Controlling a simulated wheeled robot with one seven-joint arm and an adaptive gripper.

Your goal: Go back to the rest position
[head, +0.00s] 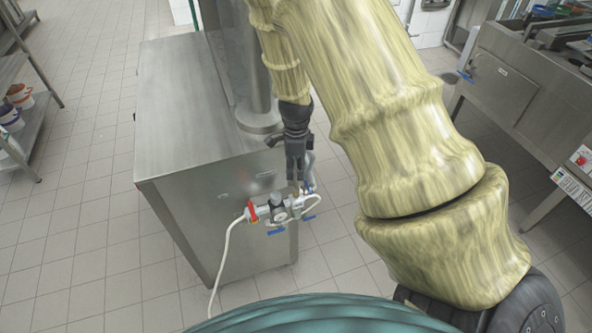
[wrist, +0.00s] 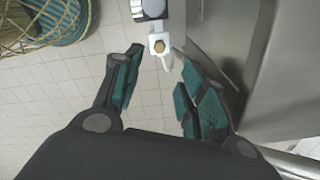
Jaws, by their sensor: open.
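My gripper (wrist: 155,95) is open, with its two teal-padded fingers spread apart in the wrist view. Nothing is between the pads that I can make out; tiled floor shows through the gap. In the head view my gripper (head: 298,182) hangs pointing down at the front of a steel cabinet (head: 195,160). It is just above a valve assembly (head: 280,210) with a red ring, blue handles and a white hose. Part of this assembly, a white fitting (wrist: 158,42), shows beyond the fingertips in the wrist view. Whether a finger touches it I cannot tell.
The steel cabinet's side (wrist: 225,40) is close on the right in the wrist view. A white hose (head: 226,255) runs down to the floor. Shelves with pots (head: 18,95) stand at far left, steel counters (head: 520,80) at right. Tiled floor (head: 85,210) is clear at left.

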